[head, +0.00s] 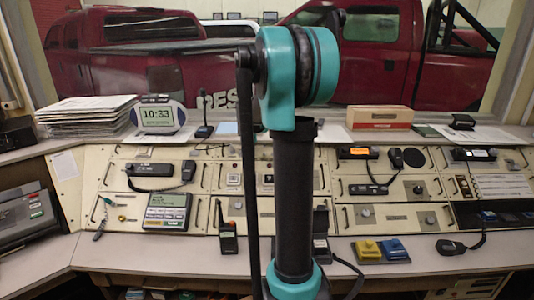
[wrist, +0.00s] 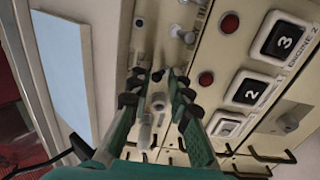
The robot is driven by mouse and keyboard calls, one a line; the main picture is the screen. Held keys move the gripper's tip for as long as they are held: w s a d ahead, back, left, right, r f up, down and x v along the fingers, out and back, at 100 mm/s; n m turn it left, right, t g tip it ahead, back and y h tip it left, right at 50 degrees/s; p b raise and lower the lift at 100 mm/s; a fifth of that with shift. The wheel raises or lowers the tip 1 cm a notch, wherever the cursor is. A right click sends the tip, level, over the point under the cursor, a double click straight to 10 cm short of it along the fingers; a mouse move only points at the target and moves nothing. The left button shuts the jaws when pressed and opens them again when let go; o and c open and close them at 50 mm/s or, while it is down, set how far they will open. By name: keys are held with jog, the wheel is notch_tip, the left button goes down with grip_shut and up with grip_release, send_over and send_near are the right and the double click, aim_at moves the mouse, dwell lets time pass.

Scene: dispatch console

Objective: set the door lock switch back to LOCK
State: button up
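In the wrist view my gripper (wrist: 157,77) is open, its two dark-tipped fingers spread over a cream console panel. Between the fingers are small panel fittings: a dark knob near the tips, a pale round-ended fitting (wrist: 158,101) and a pale lever-like piece (wrist: 146,130) further down. No finger is clearly closed on any of them. I cannot tell which fitting is the door lock switch; no LOCK label is readable, so its position is unclear. In the head view my arm covers the middle of the console, and my gripper is hidden behind it.
Right of the fingers, the panel has red buttons (wrist: 206,79) and numbered square switches (wrist: 247,88), with black handles below. A light blue sheet (wrist: 62,72) lies left. The head view shows the console (head: 100,200), a clock (head: 157,115), a radio (head: 228,236) and a cardboard box (head: 380,117).

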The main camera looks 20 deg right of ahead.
jog(key=shift+s+a+f, duration=0.15)
jog(key=shift+s+f, duration=0.15)
dwell(0.6)
jog(key=shift+s+a+f, duration=0.1)
jog(key=shift+s+f, duration=0.05)
jog(key=shift+s, duration=0.05)
dwell(0.3)
jog(key=v, duration=0.6)
dwell(0.4)
jog(key=shift+s, duration=0.1)
dwell(0.3)
jog(key=s+a+f+m+y, duration=0.1)
jog(key=s+a+f+m, duration=0.3)
jog(key=s, duration=0.6)
jog(key=s+a+f+m+g, duration=0.1)
jog(key=s+a+f+m, duration=0.2)
jog(key=s+f, duration=0.6)
jog(key=s+a+f+m+y, duration=0.1)
jog(key=s+a+f+m, duration=0.3)
jog(key=s, duration=0.8)
jog(key=shift+s+a+f+m+g+y, duration=0.15)
jog(key=shift+f+m+g, duration=0.05)
jog(key=shift+f+m, duration=0.45)
jog(key=shift+s+a+f+m+g+y, duration=0.1)
jog(key=shift+a+f+m+g+y, duration=0.1)
jog(key=shift+f+m, duration=0.4)
